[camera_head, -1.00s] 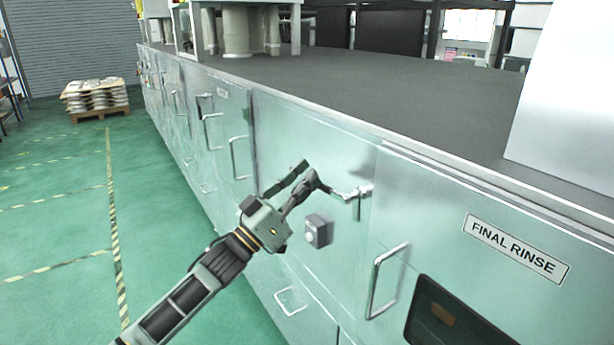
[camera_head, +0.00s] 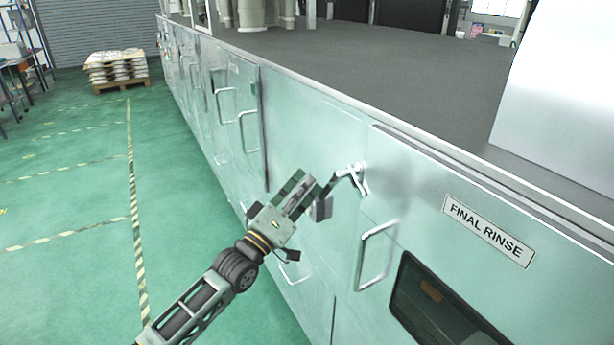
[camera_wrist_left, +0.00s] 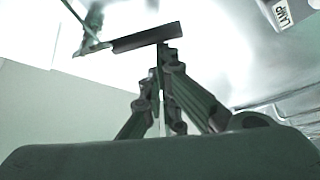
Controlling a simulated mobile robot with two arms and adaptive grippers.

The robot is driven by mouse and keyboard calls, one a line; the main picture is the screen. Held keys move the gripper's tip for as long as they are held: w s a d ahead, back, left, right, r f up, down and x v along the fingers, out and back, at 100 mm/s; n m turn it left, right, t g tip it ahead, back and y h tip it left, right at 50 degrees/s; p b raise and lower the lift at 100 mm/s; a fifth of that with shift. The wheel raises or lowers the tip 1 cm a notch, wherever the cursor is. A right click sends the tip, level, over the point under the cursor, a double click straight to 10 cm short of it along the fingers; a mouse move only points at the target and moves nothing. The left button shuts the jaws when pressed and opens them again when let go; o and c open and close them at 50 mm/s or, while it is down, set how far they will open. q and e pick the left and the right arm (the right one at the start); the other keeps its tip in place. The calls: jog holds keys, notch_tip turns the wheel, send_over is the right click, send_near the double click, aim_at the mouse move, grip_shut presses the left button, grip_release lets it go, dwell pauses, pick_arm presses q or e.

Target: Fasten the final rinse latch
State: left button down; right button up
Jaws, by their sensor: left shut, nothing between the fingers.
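The door with the FINAL RINSE label (camera_head: 488,231) fills the right of the head view. A silver latch (camera_head: 357,178) sits at the door's upper left edge, with a thin lever reaching down and left and a short part pointing down and right. My left gripper (camera_head: 304,188) is shut and empty in front of the panel left of the latch. Its fingertips are close to the lever's end; I cannot tell if they touch. In the left wrist view the closed fingers (camera_wrist_left: 163,58) stand against a dark bar and the blurred pale panel. My right gripper is not in view.
A small grey box (camera_head: 323,208) on the panel is partly hidden by the fingers. The door's bar handle (camera_head: 376,255) and dark window (camera_head: 440,305) are to the right. A grey top (camera_head: 390,85) runs above. Green floor is clear at left, with a loaded pallet (camera_head: 118,80) far back.

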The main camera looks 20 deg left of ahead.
aim_at(323, 192)
pick_arm(q)
jog(key=shift+s+d+f, duration=0.6)
jog(key=shift+d+f, duration=0.05)
jog(key=shift+d, duration=0.15)
jog(key=shift+s+d+f, duration=0.55)
jog(key=shift+d+f, duration=0.05)
jog(key=shift+d, duration=0.15)
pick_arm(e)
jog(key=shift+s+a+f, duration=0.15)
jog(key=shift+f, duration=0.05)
